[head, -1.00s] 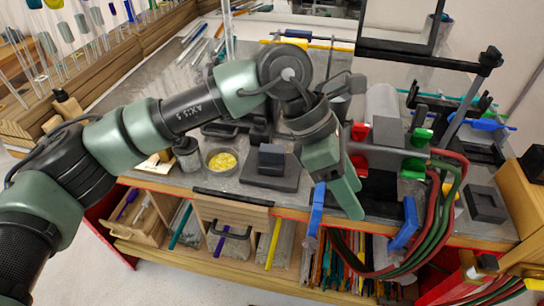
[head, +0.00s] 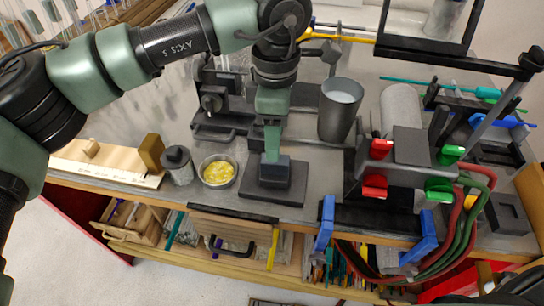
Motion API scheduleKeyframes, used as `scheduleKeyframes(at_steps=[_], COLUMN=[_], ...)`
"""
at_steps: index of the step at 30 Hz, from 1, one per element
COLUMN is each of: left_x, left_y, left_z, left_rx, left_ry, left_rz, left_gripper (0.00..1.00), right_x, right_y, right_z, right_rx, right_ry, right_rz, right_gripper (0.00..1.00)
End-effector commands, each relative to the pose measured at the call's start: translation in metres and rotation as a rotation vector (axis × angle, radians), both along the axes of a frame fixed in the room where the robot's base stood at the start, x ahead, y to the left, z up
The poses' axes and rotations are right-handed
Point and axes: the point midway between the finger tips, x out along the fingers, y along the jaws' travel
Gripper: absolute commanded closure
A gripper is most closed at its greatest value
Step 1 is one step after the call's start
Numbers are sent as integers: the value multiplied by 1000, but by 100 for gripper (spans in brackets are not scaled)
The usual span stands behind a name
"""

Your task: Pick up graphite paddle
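A dark grey square plate with a small raised block on it (head: 290,191) lies flat on the bench near the front edge, in the middle of the head view. It looks like the graphite paddle, though its shape is not fully clear. My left gripper (head: 271,155) points straight down, its green fingers at the top of the raised block. The fingers are seen edge-on and overlap the block, so I cannot tell whether they touch or grip it. My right gripper is not in view.
A bowl of yellow bits (head: 217,171) and a dark jar (head: 178,165) stand just left of the plate. A grey metal cup (head: 338,112) stands behind right. The burner with red and green knobs (head: 407,150) and hoses is at right.

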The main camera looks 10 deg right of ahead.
Motion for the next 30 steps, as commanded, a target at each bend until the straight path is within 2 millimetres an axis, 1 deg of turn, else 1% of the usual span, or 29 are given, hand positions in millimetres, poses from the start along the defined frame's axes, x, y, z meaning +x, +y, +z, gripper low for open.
scheduleKeyframes(at_steps=[1, 5, 8, 10, 12, 15, 18, 23, 24, 26, 27, 29, 30], left_x=[-1, -1, 0, 2, 2, 2, 2, 2, 2, 2, 2, 2, 2], left_y=[0, 0, 0, 0, 0, 0, -1, -1, -1, -1, -1, -1, -1], left_z=[-5, -18, -28, -39, -51, -63, -69, -70, -70, -70, -70, -70, -70], left_rx=[1, -1, -1, -1, -1, -3, -4, -4, -4, -4, -4, -4, -4], left_ry=[4, 4, 6, 7, 7, 5, 3, 3, 3, 3, 3, 3, 3], left_rz=[-1, -1, -1, -1, -1, -1, -1, -1, -1, -1, -1, -1, -1], left_gripper=[49, 49, 49, 49, 49, 49, 49, 49, 52, 69, 80, 96, 100], right_x=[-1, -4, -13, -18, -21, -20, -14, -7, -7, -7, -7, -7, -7], right_y=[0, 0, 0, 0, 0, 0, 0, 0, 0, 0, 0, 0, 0], right_z=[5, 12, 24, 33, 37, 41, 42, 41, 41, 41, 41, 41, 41], right_rx=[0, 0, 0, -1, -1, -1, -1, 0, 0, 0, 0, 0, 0], right_ry=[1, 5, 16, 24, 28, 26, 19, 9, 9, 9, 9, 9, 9], right_rz=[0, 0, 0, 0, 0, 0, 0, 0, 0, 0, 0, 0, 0], right_gripper=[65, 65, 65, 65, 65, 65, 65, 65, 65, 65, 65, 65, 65])
